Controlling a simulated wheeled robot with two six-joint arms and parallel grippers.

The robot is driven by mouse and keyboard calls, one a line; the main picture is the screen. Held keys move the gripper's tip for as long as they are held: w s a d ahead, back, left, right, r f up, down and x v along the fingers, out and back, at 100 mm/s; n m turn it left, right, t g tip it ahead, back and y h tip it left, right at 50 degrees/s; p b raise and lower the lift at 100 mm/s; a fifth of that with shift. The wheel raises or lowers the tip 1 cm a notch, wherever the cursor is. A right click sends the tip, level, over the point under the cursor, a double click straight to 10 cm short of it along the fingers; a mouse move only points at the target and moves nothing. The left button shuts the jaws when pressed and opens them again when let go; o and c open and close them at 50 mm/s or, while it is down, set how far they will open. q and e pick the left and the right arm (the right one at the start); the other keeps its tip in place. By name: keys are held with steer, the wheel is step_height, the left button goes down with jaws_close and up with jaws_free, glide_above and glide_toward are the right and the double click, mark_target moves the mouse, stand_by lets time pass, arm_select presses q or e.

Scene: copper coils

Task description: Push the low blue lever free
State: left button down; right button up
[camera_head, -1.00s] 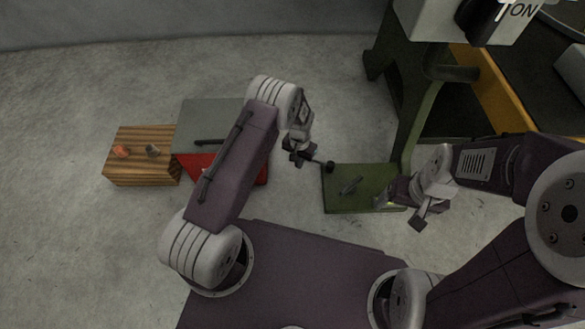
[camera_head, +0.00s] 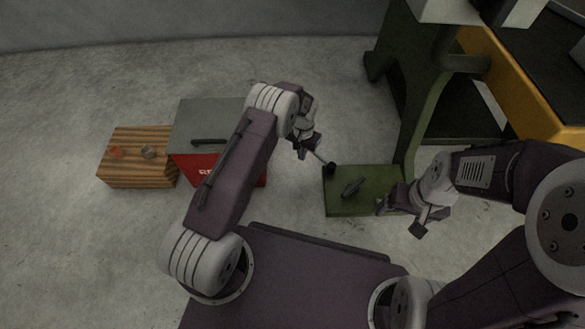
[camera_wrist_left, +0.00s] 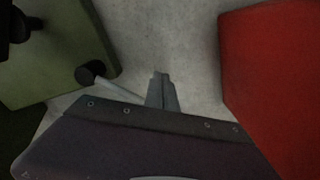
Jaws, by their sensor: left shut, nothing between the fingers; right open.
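My right gripper (camera_head: 400,217) is open at the plate's right edge.
The green plate (camera_head: 375,178) bears a dark handle (camera_head: 351,188) and joins a green machine stand (camera_head: 420,100). A red box (camera_head: 190,172) with a grey lid (camera_head: 195,115) and a wooden crate (camera_head: 130,180) stand left. Bare floor lies between box and plate.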

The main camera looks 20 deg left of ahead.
arm_select(q)
step_height(320, 180, up, 10)
steer(key=s+p, duration=0.1)
steer(key=p, duration=0.9)
steer(key=shift+s, duration=0.25)
